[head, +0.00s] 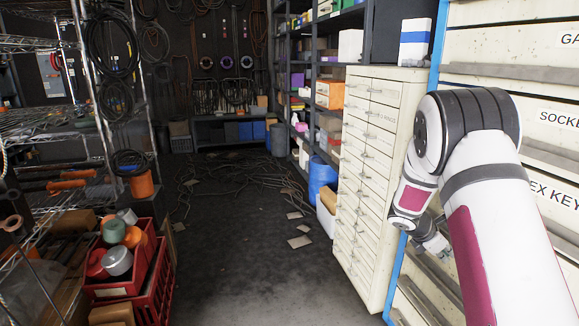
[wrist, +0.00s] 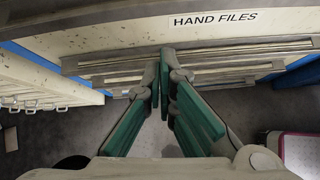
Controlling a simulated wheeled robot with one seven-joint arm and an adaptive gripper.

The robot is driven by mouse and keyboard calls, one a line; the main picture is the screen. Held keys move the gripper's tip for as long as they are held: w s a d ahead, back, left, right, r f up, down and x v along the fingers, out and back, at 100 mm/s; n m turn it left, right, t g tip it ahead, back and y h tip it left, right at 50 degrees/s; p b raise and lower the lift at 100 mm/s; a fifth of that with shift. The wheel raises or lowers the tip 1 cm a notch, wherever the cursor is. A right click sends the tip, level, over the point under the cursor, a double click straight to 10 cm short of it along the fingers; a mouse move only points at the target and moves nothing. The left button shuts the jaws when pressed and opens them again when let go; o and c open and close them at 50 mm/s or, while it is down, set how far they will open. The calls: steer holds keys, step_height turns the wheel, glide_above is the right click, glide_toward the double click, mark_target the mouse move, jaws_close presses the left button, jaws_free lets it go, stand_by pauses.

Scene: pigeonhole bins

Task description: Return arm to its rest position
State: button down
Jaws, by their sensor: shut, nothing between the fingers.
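My arm (head: 500,230) reaches in from the right of the head view. It bends at the elbow and hangs down in front of the labelled drawer cabinet. My gripper (head: 434,246) is low beside the drawer fronts, partly hidden by the arm. In the wrist view my gripper (wrist: 161,85) shows green finger pads drawn together at the tips, shut with nothing between them. A drawer front labelled HAND FILES (wrist: 285,20) is just beyond the fingers. I cannot tell whether the gripper touches it.
The labelled cabinet (head: 480,50) fills the right side. A cream multi-drawer cabinet (head: 368,150) stands beside it. Wire shelving (head: 95,70) and red crates (head: 155,290) line the left. The aisle floor (head: 250,270) is clear nearby, with cables (head: 235,178) and flat scraps farther back.

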steer(key=s+a+r+m+g+y, duration=0.1)
steer(key=s+a+r+m, duration=0.45)
steer(key=s+r, duration=0.3)
steer(key=s+a+r+m+y, duration=0.2)
steer(key=s+a+r+m, duration=0.35)
steer(key=s+r, duration=0.35)
steer(key=s+a+r+m+y, duration=0.1)
steer(key=s+a+m+y, duration=0.25)
steer(key=s+a, duration=0.75)
steer(key=s+a+r+m+y, duration=0.2)
steer(key=s+a+m, duration=0.35)
steer(key=s, duration=0.85)
step_height(320, 180, up, 17)
steer(key=a+n+t+p, duration=0.1)
steer(key=t+p, duration=0.2)
steer(key=p, duration=1.2)
steer(key=shift+s+a+t+p, duration=0.15)
steer(key=shift+s+t+p, duration=0.15)
steer(key=shift+p, duration=0.1)
steer(key=shift+w+y, duration=0.1)
steer(key=shift+y, duration=0.15)
